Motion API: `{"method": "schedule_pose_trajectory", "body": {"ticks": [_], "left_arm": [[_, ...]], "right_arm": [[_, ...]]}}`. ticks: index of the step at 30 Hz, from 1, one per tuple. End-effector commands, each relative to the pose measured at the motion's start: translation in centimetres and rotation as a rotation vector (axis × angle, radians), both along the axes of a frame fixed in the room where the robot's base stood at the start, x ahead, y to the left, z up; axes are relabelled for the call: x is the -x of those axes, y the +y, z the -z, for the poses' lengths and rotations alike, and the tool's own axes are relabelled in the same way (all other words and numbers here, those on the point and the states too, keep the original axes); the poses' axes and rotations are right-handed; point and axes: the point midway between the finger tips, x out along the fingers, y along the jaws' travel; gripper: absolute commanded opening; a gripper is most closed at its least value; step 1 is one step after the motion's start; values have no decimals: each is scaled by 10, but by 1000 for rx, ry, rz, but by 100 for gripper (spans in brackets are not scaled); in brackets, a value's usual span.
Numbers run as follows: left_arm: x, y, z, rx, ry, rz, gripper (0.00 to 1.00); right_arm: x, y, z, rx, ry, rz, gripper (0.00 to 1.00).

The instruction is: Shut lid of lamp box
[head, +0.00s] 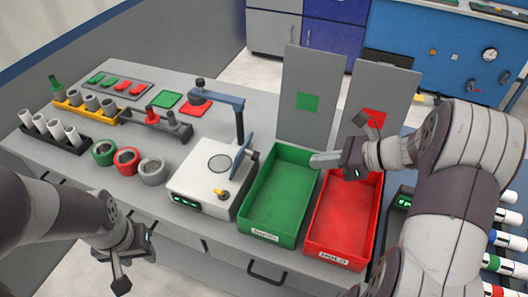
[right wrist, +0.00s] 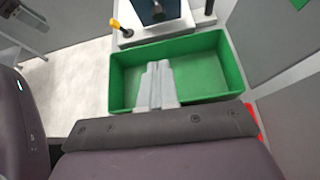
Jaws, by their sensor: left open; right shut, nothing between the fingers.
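The white box (head: 205,183), which I take for the lamp box, stands on the bench left of the green bin. It has a round grey disc on top, a yellow lever (head: 221,194) and a green display. A blue-grey flap (head: 242,149) stands tilted up at its right rear edge; I take it for the lid, raised. The box also shows in the right wrist view (right wrist: 170,27). My right gripper (head: 326,159) is shut and empty above the bins, right of the box. My left gripper (head: 121,272) is open and empty, low in front of the bench.
The green bin (head: 246,212) and red bin (head: 318,232) stand right of the box, with grey panels (head: 309,75) behind. A dark post with an arm (head: 222,97) rises behind the box. Rings (head: 127,160) and racked pipes (head: 56,132) lie left.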

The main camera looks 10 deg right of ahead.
Motion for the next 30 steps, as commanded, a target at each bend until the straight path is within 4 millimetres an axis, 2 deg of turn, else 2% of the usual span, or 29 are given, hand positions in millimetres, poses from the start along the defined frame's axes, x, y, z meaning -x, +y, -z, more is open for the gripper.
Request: {"method": "schedule_pose_trajectory", "body": {"ticks": [5,17,24,30], "left_arm": [[0,0,-2,0,0,0,43],[0,0,-11,0,0,0,43],[0,0,-22,0,0,0,43],[0,0,-23,0,0,0,43]], "right_arm": [[-7,11,6,20,-35,-28,0],[-47,72,48,20,-33,-26,0],[-66,98,39,21,-35,-23,0],[-71,104,39,21,-35,-21,0]]}}
